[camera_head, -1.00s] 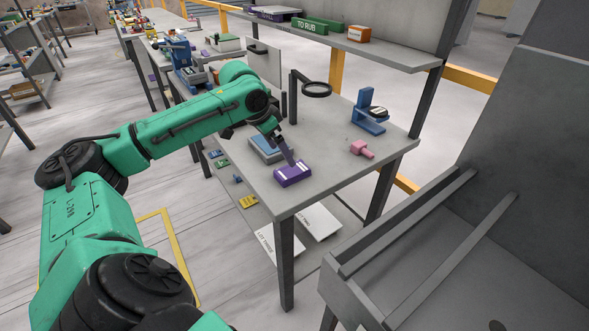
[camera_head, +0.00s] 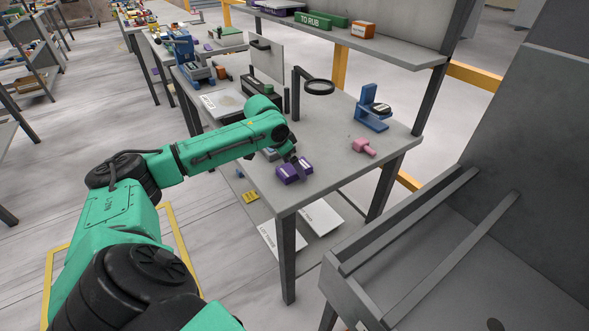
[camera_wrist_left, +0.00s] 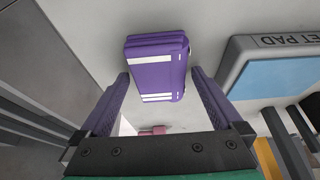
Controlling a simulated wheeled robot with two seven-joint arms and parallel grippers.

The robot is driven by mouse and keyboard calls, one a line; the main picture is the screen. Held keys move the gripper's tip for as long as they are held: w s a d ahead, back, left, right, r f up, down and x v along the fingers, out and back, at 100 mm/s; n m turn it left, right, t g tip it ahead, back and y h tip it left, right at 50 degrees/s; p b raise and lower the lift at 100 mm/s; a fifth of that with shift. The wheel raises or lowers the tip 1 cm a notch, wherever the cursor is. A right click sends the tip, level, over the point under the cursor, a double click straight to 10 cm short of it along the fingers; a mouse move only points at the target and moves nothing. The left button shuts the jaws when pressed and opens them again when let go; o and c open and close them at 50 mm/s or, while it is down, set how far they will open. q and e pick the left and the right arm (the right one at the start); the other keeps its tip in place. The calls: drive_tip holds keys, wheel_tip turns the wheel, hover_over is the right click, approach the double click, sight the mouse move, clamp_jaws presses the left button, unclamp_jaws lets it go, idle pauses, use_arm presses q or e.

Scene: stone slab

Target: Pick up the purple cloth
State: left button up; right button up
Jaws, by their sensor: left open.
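The purple cloth (camera_head: 294,172) is a folded block with white stripes. It lies on the grey table near its front left corner. In the left wrist view the cloth (camera_wrist_left: 156,66) is ahead of my left gripper, between the lines of its two purple-padded fingers. My left gripper (camera_wrist_left: 160,88) is open, with a finger on each side of the cloth's near end, and nothing is gripped. In the head view my left arm reaches in from the left, and the gripper (camera_head: 296,160) is right at the cloth. I cannot tell whether the fingers touch it. My right gripper is not in view.
A wet pad (camera_wrist_left: 275,68) with a blue surface lies close beside the cloth. A pink object (camera_head: 364,147), a blue stand (camera_head: 372,112) and a ring on a post (camera_head: 318,87) stand on the table. A shelf (camera_head: 350,45) overhangs the back.

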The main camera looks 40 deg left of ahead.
use_arm(q)
drive_tip(key=shift+f+p, duration=0.2)
drive_tip(key=shift+p, duration=0.1)
idle(0.4)
drive_tip(key=c, duration=1.3)
